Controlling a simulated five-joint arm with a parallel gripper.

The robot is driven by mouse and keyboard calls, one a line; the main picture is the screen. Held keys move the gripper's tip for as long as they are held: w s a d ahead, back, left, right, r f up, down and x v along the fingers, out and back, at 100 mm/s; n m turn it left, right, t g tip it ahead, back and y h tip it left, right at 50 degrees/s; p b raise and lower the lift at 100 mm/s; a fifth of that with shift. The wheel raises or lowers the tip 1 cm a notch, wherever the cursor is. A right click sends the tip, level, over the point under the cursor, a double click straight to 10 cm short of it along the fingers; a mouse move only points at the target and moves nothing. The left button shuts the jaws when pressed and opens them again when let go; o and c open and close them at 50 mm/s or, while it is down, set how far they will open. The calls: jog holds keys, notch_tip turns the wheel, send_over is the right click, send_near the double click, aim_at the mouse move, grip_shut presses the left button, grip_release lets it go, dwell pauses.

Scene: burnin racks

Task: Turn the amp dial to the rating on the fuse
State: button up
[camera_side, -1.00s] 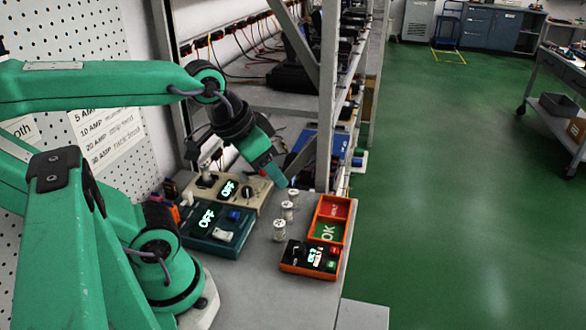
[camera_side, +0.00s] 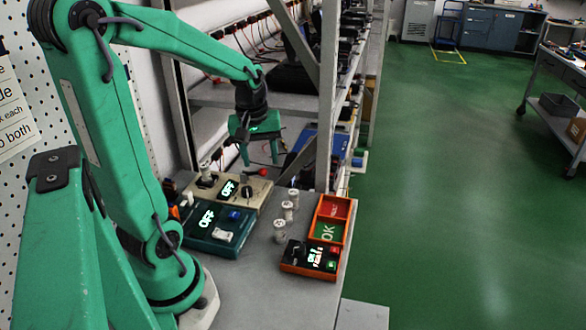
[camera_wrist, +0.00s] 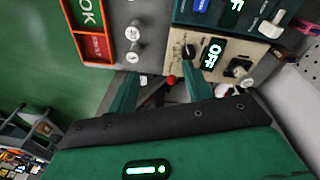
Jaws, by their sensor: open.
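My gripper (camera_side: 260,160) is open and empty, pointing down above and behind the beige unit (camera_side: 263,186). Its two fingers show apart in the wrist view (camera_wrist: 160,82). Several more fuses stand on the bench, including the front one (camera_side: 279,231); one cap in the wrist view (camera_wrist: 132,33) seems to read 20.
A teal unit (camera_side: 208,240), also showing OFF, stands in front of the beige one. An orange-edged box (camera_side: 300,270) with a knob and lit display is at front right, below the tray with OK and red sections (camera_side: 346,226). A rack post (camera_side: 328,100) rises behind.

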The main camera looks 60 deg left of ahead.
aim_at(247, 188)
jog(key=a+f+n, duration=0.1)
jog(key=a, duration=0.1)
jog(key=s+a+f+n+g, duration=0.1)
jog(key=a+f+n, duration=0.3)
jog(key=a, duration=0.1)
jog(key=shift+s+f+h, duration=0.1)
jog(key=shift+s+h, duration=0.2)
jog(key=shift+h, duration=0.1)
jog(key=shift+f, duration=0.1)
jog(key=shift+f, duration=3.8)
jog(key=c, duration=1)
